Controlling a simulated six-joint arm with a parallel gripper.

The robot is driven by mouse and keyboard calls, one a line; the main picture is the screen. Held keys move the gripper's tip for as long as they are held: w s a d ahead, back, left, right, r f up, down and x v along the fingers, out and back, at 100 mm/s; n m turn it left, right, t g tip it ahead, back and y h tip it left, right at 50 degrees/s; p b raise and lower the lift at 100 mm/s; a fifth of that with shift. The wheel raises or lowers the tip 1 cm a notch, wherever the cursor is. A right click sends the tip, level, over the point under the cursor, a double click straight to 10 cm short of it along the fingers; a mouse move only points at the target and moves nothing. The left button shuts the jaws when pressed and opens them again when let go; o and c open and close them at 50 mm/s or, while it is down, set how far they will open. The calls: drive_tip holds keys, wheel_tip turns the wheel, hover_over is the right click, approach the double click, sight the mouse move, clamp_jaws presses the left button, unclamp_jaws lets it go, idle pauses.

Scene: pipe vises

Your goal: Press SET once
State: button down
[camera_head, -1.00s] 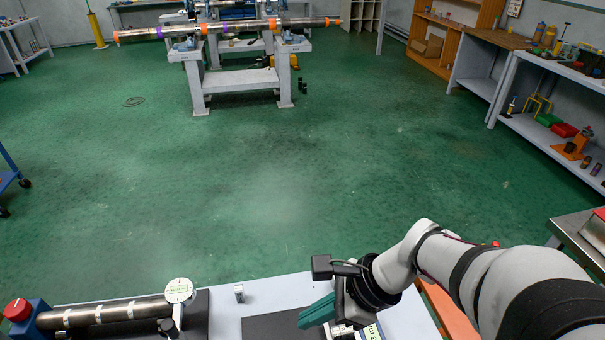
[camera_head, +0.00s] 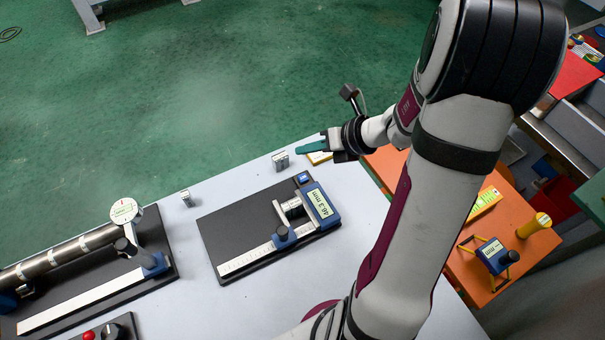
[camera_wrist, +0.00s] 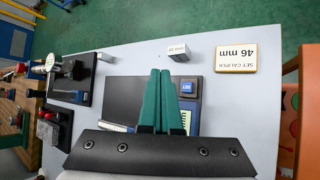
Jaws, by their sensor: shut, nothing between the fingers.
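The blue digital caliper head (camera_head: 320,205) sits on a black base plate (camera_head: 225,235) on the bench. Its display appears to read 46.3 mm, though the digits are small. A small blue button (camera_head: 304,178) stands at the far corner of the plate; it also shows in the wrist view (camera_wrist: 187,88), right of my fingers, its lettering too small to read surely. My gripper (camera_head: 312,147) has green fingers, shut and empty. In the head view it is beyond the button, near the bench's far edge. In the wrist view the fingers (camera_wrist: 160,73) partly cover the plate and caliper.
A sign (camera_wrist: 236,59) reads "SET CALIPER 46 mm", upside down. A small grey block (camera_head: 280,161) stands close to my fingertips, another (camera_head: 187,198) farther left. A pipe on a second gauge plate (camera_head: 150,245) lies left. An orange surface (camera_head: 500,240) is at the right.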

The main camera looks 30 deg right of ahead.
approach(297, 176)
drive_tip(key=x, duration=0.5)
drive_tip(key=shift+w+a+r, duration=0.25)
drive_tip(key=shift+w+r, duration=0.05)
drive_tip(key=shift+r, duration=0.1)
drive_tip(key=shift+f, duration=0.1)
idle(1.4)
drive_tip(key=shift+f, duration=0.3)
drive_tip(key=shift+f, duration=0.45)
idle(0.6)
drive_tip(key=shift+r, duration=0.9)
wheel_tip(297, 176, up, 5)
idle(0.4)
